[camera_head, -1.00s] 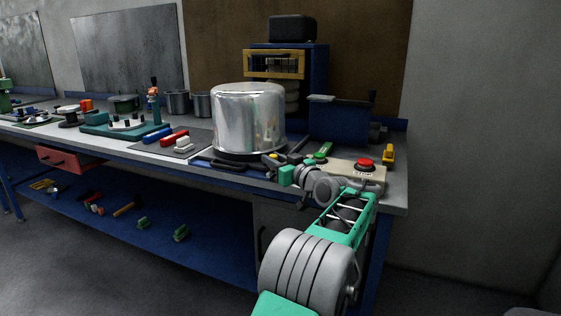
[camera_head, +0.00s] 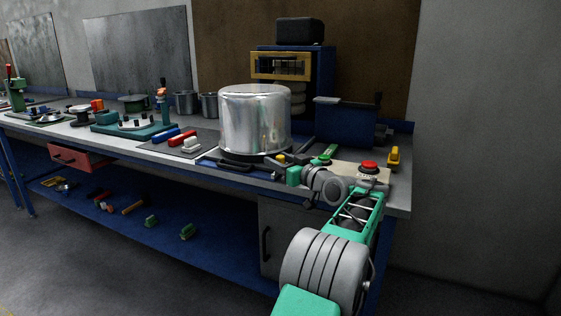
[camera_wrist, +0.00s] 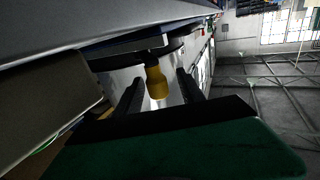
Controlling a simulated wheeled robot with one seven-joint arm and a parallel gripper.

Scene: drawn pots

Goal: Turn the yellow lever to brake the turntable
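The yellow lever (camera_head: 281,157) shows as a small spot at the front right of the turntable (camera_head: 235,155), a dark low base under a big shiny metal pot (camera_head: 255,120). In the wrist view the lever's yellow end (camera_wrist: 156,82) lies between the two dark fingers of my gripper (camera_wrist: 158,92), with a gap on each side. The fingers are apart and not closed on it. In the head view my gripper (camera_head: 285,165) is at the bench's front edge, right by the lever; its fingers are too small to read there.
A beige box with a red button (camera_head: 369,166) stands right of my gripper, with a green-handled thing (camera_head: 326,153) beside it. A yellow piece (camera_head: 393,157) is near the bench's right end. A blue box (camera_head: 345,120) stands behind. Bench clutter lies left of the pot.

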